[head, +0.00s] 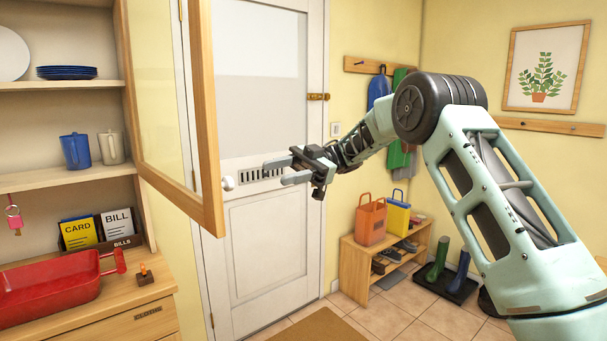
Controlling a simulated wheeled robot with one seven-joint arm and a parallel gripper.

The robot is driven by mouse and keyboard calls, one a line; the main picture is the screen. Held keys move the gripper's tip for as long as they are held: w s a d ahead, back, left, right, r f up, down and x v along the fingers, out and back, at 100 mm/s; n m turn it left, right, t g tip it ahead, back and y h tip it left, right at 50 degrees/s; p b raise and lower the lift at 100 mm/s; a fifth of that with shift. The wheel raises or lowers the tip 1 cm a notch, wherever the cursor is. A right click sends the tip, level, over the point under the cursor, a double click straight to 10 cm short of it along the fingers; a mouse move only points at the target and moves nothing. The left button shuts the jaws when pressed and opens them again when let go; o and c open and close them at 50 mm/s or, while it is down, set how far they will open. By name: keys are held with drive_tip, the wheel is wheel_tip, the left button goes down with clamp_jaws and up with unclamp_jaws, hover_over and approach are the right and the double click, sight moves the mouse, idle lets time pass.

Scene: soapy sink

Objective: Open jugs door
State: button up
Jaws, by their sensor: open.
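The jugs door (208,120) is a wood-framed glass door at the left of the head view. It stands swung out from the right side of the open shelves, so the shelf with the blue jug (75,151) and the grey-beige jug (111,147) is exposed. A white round knob (228,183) shows at the door frame's outer edge. My gripper (275,173) is open and empty, with its fingers pointing left toward the knob. In the picture there is a gap between the fingertips and the knob; the depth between them is hard to tell.
A red dish (50,289) and a bills box (101,230) stand on the wooden counter (150,290) below the shelves. A white house door (275,240) is behind my gripper. A low bench (362,266) with bags and shoes stands right of it. Boots (437,258) stand on a mat.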

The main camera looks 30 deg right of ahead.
drive_tip(key=v, duration=0.6)
drive_tip(key=shift+d, duration=0.15)
